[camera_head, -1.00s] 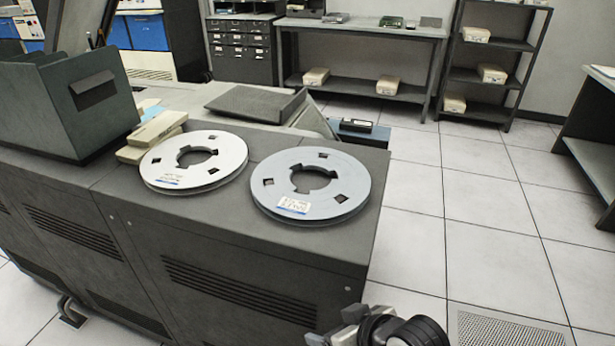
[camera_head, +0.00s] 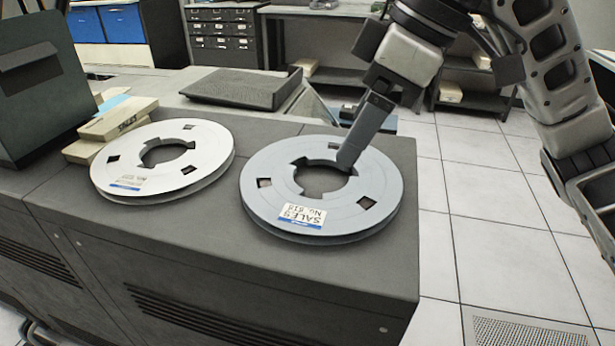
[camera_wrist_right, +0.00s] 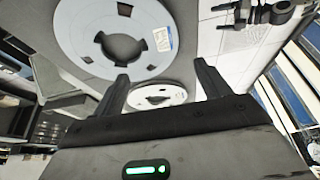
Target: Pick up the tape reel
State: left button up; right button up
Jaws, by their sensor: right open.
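Two tape reels lie flat on top of a dark grey cabinet. The right tape reel (camera_head: 265,172) is pale blue-grey, with a central hole and a white label reading SALES at its front. The left tape reel (camera_head: 215,150) is whiter. My right gripper (camera_head: 349,162) is open over the right reel, a finger pointing down near the right side of its hub hole. I cannot tell whether it touches. In the wrist view, the labelled reel (camera_wrist_right: 80,42) is beyond the open fingers (camera_wrist_right: 160,82), and the other reel (camera_wrist_right: 175,92) shows between them. My left gripper is out of view.
The cabinet (camera_head: 290,290) ends just right of the right reel, with open floor beyond. A flat dark tray (camera_head: 245,87) lies behind the reels.

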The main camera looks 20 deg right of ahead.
jog(key=b, duration=0.2)
send_over(302, 214)
jog(key=s+d, duration=0.2)
jog(key=d, duration=0.1)
notch_tip(302, 214, down, 9)
jog(key=shift+w+a+f, duration=0.1)
jog(key=shift+w+f, duration=0.05)
jog(key=x, duration=0.5)
jog(key=shift+a+f+b, duration=0.1)
jog(key=shift+a+b, duration=0.2)
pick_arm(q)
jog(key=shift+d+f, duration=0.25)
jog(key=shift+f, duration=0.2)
pick_arm(e)
jog(key=shift+c, duration=0.4)
jog(key=c, duration=1)
jog(key=shift+c, duration=0.8)
